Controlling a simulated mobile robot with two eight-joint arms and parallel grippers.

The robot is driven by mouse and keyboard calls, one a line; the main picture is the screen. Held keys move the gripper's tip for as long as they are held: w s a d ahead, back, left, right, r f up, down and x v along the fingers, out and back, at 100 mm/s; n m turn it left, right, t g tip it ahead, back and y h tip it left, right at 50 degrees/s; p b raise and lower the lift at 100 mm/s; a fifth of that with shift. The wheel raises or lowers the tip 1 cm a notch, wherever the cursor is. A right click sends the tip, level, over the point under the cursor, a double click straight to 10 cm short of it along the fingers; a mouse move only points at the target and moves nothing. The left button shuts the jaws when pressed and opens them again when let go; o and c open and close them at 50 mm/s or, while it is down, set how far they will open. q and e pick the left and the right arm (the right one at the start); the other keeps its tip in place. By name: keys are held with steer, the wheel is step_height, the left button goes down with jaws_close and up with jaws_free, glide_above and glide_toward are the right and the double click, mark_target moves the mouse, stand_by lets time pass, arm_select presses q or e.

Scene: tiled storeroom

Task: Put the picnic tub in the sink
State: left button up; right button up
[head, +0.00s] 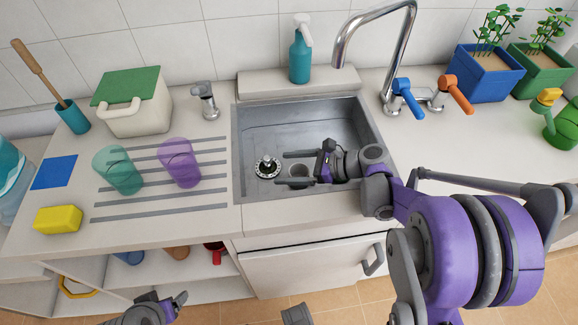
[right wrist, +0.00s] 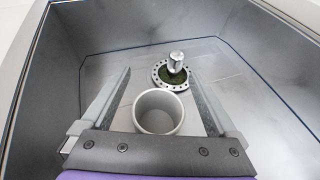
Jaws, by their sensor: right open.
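A small grey round tub (head: 299,171) stands upright on the floor of the metal sink (head: 345,112), near the drain. It also shows from above, empty, in the right wrist view (right wrist: 158,112). My right gripper (head: 282,168) is open inside the sink, its fingers on either side of the tub. In the right wrist view (right wrist: 159,74) there is a gap between the tub and each finger. My left gripper (head: 168,306) is partly in view at the bottom edge of the head view; its jaws are not clear.
A drain with a plug (head: 266,166) lies just past the tub. Teal (head: 121,172) and purple (head: 180,163) tumblers stand on the drainboard, left of the sink. A green-lidded bin (head: 140,112) stands behind them. The tap (head: 375,35) arches over the back right.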

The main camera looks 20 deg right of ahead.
steer(key=shift+r, duration=0.1)
steer(key=shift+r+p, duration=0.3)
steer(key=p+v, duration=0.1)
steer(key=v, duration=1.1)
steer(key=shift+r, duration=0.25)
